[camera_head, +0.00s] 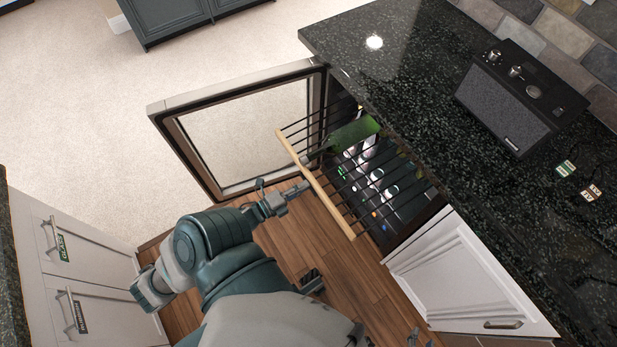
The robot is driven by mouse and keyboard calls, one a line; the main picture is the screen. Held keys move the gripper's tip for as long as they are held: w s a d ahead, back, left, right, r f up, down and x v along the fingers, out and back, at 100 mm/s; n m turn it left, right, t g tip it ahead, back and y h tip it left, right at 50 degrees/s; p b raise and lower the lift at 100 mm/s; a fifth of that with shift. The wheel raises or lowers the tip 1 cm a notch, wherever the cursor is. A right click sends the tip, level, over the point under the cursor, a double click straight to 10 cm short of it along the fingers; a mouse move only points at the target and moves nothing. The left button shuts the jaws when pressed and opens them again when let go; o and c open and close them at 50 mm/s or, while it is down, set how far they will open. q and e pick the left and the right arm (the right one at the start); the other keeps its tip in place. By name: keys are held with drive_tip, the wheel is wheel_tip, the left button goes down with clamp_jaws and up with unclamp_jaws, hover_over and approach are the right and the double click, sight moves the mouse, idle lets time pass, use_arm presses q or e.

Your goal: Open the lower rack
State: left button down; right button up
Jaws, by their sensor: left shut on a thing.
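A wine fridge stands under the counter with its framed glass door (158,112) swung open to the left. A rack of black wires with a pale wooden front rail (330,204) sticks out of the fridge opening. A green bottle (354,133) lies on its far part. Other bottles show between and below the wires; whether this is the lower rack I cannot tell.
A black granite counter (400,60) overhangs the fridge and carries a dark speaker (515,100). A white cabinet (465,275) adjoins the fridge on the right. White drawers (85,265) stand at left. Wooden floor (345,270) lies clear before the rack.

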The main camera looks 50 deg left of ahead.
use_arm(q)
drive_tip(key=shift+s+d+f, duration=0.1)
drive_tip(key=shift+s+f, duration=0.2)
drive_tip(key=c, duration=1.3)
unclamp_jaws()
drive_tip(key=shift+w+r, duration=0.1)
drive_tip(key=shift+r, duration=0.05)
drive_tip(key=s+a, duration=0.1)
drive_tip(key=s, duration=1.1)
drive_tip(key=shift+w, duration=0.1)
